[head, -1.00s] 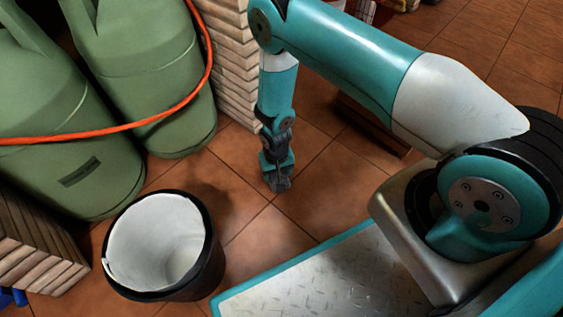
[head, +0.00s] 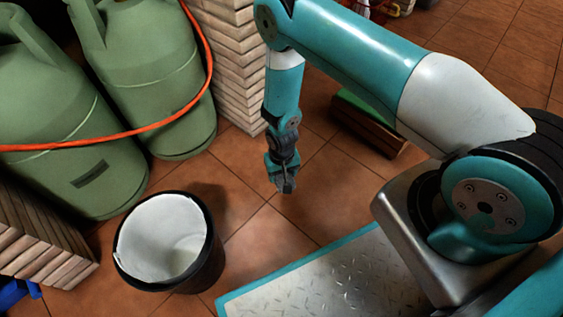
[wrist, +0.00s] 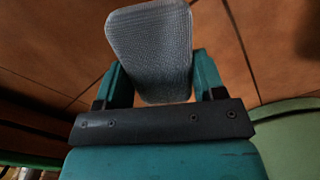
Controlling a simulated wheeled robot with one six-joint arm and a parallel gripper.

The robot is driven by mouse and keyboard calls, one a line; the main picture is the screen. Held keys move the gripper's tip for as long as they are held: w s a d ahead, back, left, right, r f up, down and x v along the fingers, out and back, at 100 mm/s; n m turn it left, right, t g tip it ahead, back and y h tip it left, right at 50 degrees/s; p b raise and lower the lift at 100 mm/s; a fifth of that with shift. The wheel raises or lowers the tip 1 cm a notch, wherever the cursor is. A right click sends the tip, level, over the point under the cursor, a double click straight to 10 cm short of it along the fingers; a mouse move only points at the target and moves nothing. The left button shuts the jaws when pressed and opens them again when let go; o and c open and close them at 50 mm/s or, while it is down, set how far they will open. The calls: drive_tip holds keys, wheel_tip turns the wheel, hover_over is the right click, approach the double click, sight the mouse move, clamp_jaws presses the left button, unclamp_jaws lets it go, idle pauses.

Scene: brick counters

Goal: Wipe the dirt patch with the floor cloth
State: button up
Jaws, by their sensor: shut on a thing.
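My gripper (head: 284,184) hangs down over the brown tiled floor (head: 262,238), right of the black bucket. In the wrist view its two teal fingers are shut on a grey woven piece, the floor cloth (wrist: 150,45), which sticks out beyond the fingers as a stiff, rounded pad. In the head view the cloth is too small and dark to make out clearly. The floor shows faint darker areas, but I cannot tell a dirt patch from shadow.
A black bucket (head: 212,262) with a white liner stands at lower left. Green gas cylinders (head: 150,85) with an orange hose (head: 192,105) stand behind it, next to a brick pillar (head: 228,65). A wooden block with a green top (head: 372,125) lies beyond the arm.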

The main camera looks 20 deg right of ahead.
drive_tip(key=shift+r+p, duration=1.1)
drive_tip(key=shift+r, duration=0.5)
